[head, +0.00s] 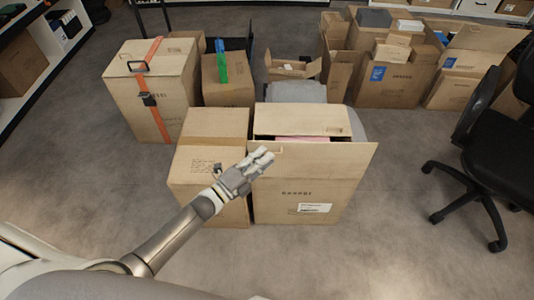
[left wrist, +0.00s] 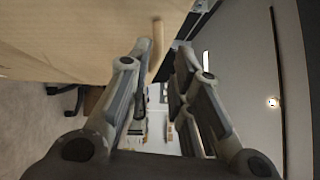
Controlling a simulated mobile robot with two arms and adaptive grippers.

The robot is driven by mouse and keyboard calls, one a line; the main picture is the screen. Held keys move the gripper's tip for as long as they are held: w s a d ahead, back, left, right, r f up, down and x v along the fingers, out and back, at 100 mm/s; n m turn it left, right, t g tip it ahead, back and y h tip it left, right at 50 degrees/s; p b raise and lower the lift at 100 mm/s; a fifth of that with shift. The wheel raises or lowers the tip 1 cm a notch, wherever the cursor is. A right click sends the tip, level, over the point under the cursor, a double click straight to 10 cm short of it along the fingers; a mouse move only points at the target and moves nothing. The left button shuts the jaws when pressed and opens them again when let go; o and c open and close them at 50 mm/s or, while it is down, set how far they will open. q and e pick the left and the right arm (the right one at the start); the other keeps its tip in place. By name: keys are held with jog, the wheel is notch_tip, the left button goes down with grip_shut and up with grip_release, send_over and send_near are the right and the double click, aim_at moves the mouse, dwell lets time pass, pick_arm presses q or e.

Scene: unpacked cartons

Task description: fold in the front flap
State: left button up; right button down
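The open carton (head: 300,203) stands in the middle of the head view, with a white label on its near face. Its front flap (head: 330,162) is unfolded along the near top edge and sticks out past the right side. Another flap (head: 302,120) shows at the far side, with something pink (head: 300,138) between the two. My left gripper (head: 264,156) is at the left end of the front flap. In the left wrist view its fingers (left wrist: 164,48) are apart, with a narrow cardboard edge (left wrist: 156,50) showing between them; I cannot tell whether they touch it. My right gripper is out of view.
A closed carton (head: 208,158) stands directly left of the open one. A taller carton with an orange strap (head: 150,90) is behind it. An office chair (head: 495,140) is at the right. Several open cartons (head: 395,75) stand at the back. Floor in front is clear.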

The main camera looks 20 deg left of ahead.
pick_arm(q)
jog(key=v, duration=0.9)
jog(key=shift+s+a, duration=0.3)
jog(key=shift+a, duration=0.15)
